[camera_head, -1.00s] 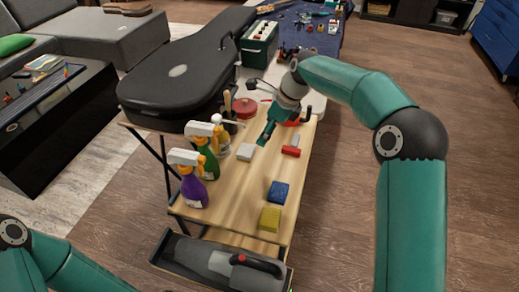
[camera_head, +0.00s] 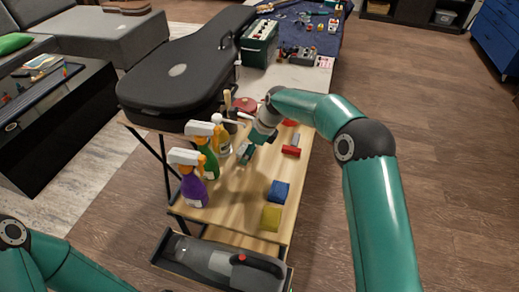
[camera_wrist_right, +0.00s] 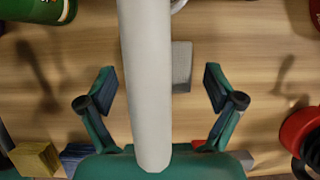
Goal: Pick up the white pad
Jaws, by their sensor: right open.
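The white pad (camera_wrist_right: 181,66) lies on the wooden bench top and looks pale grey in the right wrist view. Its left part is hidden behind a pale cylinder. In the head view my right gripper covers it. My right gripper (camera_head: 246,153) is open and above the pad; in the wrist view its fingers (camera_wrist_right: 160,90) stand wide apart, with the pad between and slightly beyond them. Nothing is held. Only part of my left arm shows at the lower left of the head view; its gripper is out of view.
A pale cylinder (camera_wrist_right: 147,80), unclear what, crosses the wrist view close to the camera. Spray bottles (camera_head: 194,188) stand left of my right gripper. A red-headed tool (camera_head: 291,150) lies to its right. Blue (camera_head: 278,191) and yellow (camera_head: 271,217) blocks lie nearer.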

